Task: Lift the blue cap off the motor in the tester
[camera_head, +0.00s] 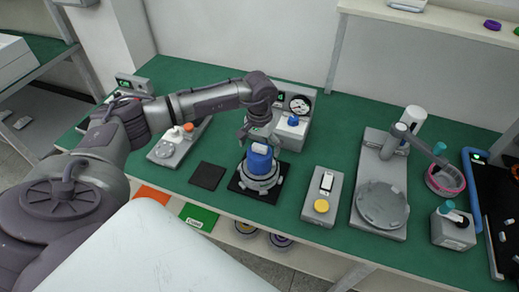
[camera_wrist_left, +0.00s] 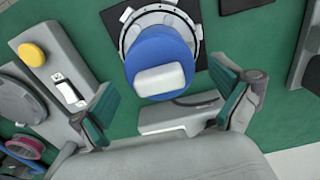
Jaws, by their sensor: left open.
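The blue cap (camera_head: 260,157) sits on the grey motor (camera_head: 262,180), which rests on a black square mat (camera_head: 239,187) on the green bench. In the left wrist view the blue cap (camera_wrist_left: 158,56) has a white block on its near end and stands ahead of my fingers. The motor's round flange (camera_wrist_left: 151,13) shows behind it. My left gripper (camera_head: 257,133) is just above and behind the cap in the head view. In the left wrist view its fingers (camera_wrist_left: 165,112) are spread wide and empty. My right gripper is not in view.
A box with a gauge (camera_head: 296,108) stands just behind the motor. To the right are a box with a yellow button (camera_head: 320,205) and a grey stand with a round plate (camera_head: 382,205). An empty black mat (camera_head: 207,176) lies left of the motor.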

